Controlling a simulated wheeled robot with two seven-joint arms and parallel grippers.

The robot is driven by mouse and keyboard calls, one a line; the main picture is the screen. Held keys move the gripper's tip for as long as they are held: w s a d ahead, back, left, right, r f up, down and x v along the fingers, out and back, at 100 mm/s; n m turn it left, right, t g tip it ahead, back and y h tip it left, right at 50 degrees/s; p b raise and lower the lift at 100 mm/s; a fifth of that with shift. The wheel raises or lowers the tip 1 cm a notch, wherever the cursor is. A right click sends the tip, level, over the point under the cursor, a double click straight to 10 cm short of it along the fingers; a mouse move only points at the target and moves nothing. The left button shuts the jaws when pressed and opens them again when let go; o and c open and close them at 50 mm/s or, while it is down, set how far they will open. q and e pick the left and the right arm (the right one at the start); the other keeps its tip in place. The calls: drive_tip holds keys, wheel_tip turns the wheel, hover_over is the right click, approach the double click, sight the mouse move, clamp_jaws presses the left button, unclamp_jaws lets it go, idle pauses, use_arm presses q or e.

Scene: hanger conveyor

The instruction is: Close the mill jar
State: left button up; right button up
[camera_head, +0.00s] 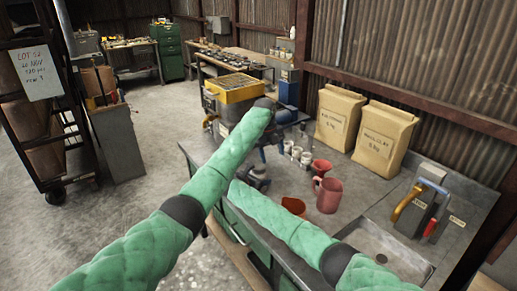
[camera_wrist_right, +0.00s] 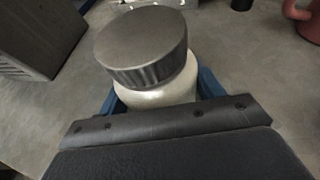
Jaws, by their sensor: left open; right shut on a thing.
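The mill jar (camera_wrist_right: 168,95) is a pale, whitish body in the right wrist view. A dark grey lid (camera_wrist_right: 140,47) with a ridged edge is on its top. The lid looks offset to the left of the body; I cannot tell whether it is seated. My right gripper (camera_wrist_right: 163,100) is shut on the jar, its blue parts showing at both sides of the body. In the head view my right gripper (camera_head: 259,172) is low over the bench's left part, largely hidden. My left gripper (camera_head: 284,116) is higher, open, and partly hidden by its own forearm.
The grey bench (camera_head: 357,215) carries a red jug (camera_head: 327,195), a smaller red cup (camera_head: 321,167), an orange-red bowl (camera_head: 293,206) and several small white cups (camera_head: 297,152). Two paper sacks (camera_head: 339,117) stand at the back. A yellow-topped machine (camera_head: 234,88) stands beyond my left gripper.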

use_arm(q)
drive_tip(key=a+n, duration=0.1)
drive_tip(key=n, duration=0.4)
drive_tip(key=a+r+n, duration=0.1)
drive_tip(key=n, duration=0.4)
drive_tip(key=w+a+n, duration=0.1)
drive_tip(key=n, duration=0.3)
drive_tip(key=shift+r+n+y, duration=0.3)
drive_tip(key=shift+n+y, duration=0.1)
drive_tip(key=n, duration=0.2)
drive_tip(key=a+n, duration=0.1)
drive_tip(key=n, duration=0.1)
drive_tip(key=shift+w+r, duration=0.1)
drive_tip(key=n, duration=0.4)
drive_tip(key=shift+a+y, duration=0.3)
drive_tip(key=n, duration=0.6)
drive_tip(key=shift+a, duration=0.35)
drive_tip(key=n, duration=0.4)
drive_tip(key=shift+a+y, duration=0.1)
drive_tip(key=shift+y, duration=0.2)
drive_tip(key=n, duration=0.4)
drive_tip(key=shift+n, duration=0.4)
